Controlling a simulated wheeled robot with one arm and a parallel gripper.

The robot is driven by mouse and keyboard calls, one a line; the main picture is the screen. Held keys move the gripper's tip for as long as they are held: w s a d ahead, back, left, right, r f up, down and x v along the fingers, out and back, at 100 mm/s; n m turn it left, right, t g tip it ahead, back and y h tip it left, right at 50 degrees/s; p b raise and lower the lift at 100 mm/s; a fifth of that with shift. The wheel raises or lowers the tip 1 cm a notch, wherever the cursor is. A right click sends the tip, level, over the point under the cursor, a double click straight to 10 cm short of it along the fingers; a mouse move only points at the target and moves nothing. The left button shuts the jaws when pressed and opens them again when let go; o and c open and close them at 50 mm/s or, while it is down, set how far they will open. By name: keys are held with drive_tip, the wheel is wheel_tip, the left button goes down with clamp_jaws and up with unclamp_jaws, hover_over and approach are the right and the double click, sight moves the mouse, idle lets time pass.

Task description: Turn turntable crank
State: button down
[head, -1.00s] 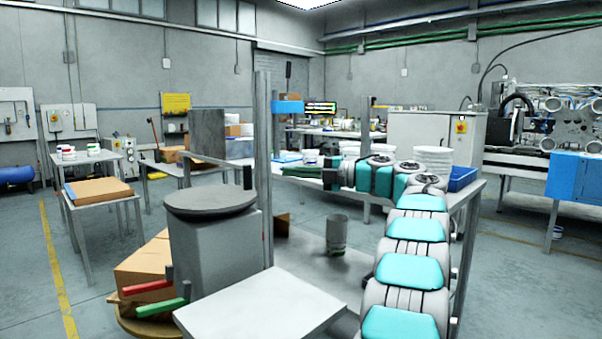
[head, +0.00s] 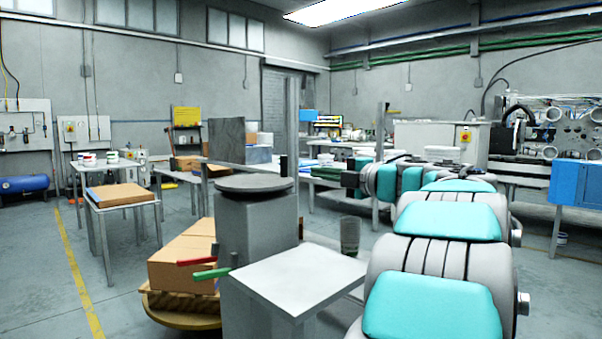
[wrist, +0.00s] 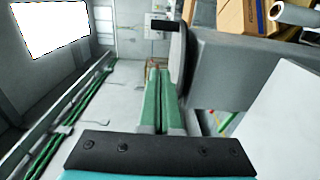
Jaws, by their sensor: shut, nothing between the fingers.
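A grey pedestal (head: 257,222) carries a dark round disc (head: 253,183). A black upright crank handle (head: 284,165) stands at the right side of the disc, joined to a thin bar. In the wrist view the disc (wrist: 179,58) is seen edge-on, with the black handle (wrist: 163,25) beyond my fingertips. My gripper (wrist: 155,70) has its green fingers together, with nothing between them. In the head view my gripper (head: 318,172) lies to the right of the handle; I see no contact.
A white tabletop (head: 300,275) juts out in front of the pedestal. Red (head: 196,261) and green (head: 212,273) levers stick out to its left. An upright metal post (head: 293,120) stands behind the disc. A grey cylinder (head: 350,236) stands behind the white top.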

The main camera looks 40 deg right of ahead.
sight(290, 179)
drive_tip(key=w, duration=0.6)
drive_tip(key=w+a, duration=0.1)
drive_tip(key=w, duration=0.2)
drive_tip(key=shift+w+a, duration=0.1)
drive_tip(key=shift+w, duration=0.3)
drive_tip(key=shift+w+d+p, duration=0.3)
drive_tip(key=shift+w+d, duration=0.4)
drive_tip(key=shift+w, duration=0.1)
drive_tip(key=shift+w+d, duration=0.6)
drive_tip(key=shift+w, duration=0.2)
drive_tip(key=shift+d+y+p, duration=0.1)
drive_tip(key=shift+y+p, duration=0.25)
drive_tip(key=shift+y, duration=0.05)
drive_tip(key=shift+w+n+y, duration=0.25)
drive_tip(key=shift+n+y, duration=0.05)
drive_tip(key=shift+n, duration=0.1)
